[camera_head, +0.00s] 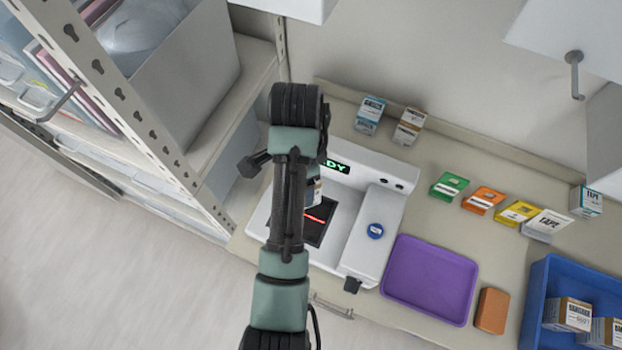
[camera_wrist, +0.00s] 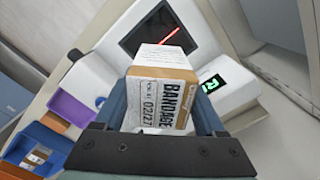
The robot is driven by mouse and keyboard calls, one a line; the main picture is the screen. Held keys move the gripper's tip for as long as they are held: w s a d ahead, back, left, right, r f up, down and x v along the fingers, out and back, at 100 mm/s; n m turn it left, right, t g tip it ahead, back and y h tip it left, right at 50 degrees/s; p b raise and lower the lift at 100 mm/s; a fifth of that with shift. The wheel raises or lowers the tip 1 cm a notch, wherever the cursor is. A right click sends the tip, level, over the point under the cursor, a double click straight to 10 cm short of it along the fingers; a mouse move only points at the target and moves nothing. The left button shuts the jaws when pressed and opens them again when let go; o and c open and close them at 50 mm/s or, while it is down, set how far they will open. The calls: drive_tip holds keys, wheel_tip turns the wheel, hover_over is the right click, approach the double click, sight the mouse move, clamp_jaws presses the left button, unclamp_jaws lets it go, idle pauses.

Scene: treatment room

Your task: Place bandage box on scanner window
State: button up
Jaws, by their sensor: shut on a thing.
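In the wrist view my gripper (camera_wrist: 160,112) is shut on the bandage box (camera_wrist: 158,95), a white and tan carton labelled "BANDAGE 02/27". The scanner window (camera_wrist: 160,35), a dark square with a red line, lies beyond the box in that view. In the head view my arm covers most of the gripper, and only a small part of the held box (camera_head: 314,190) shows beside it. The dark window (camera_head: 322,222) with its red line shows just below the box, partly hidden by my arm. I cannot tell the exact gap between box and window.
The white scanner (camera_head: 380,215) has a green display (camera_head: 335,167) and a blue round button (camera_head: 375,231). A purple tray (camera_head: 430,279), an orange-brown block (camera_head: 491,310) and a blue bin (camera_head: 541,300) with boxes stand to the right. Several small cartons line the back. A shelf rack (camera_head: 130,110) is at left.

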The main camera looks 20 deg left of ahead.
drive_tip(key=f, duration=0.2)
drive_tip(key=s+f+p, duration=0.1)
drive_tip(key=f, duration=0.1)
drive_tip(key=shift+f, duration=0.4)
drive_tip(key=shift+w+f+p, duration=0.15)
drive_tip(key=shift+f+p, duration=0.2)
drive_tip(key=shift+f, duration=2.1)
drive_tip(key=shift+f, duration=0.15)
drive_tip(key=o, duration=1.4)
wheel_tip(320, 180, up, 12)
drive_tip(key=shift+r, duration=0.2)
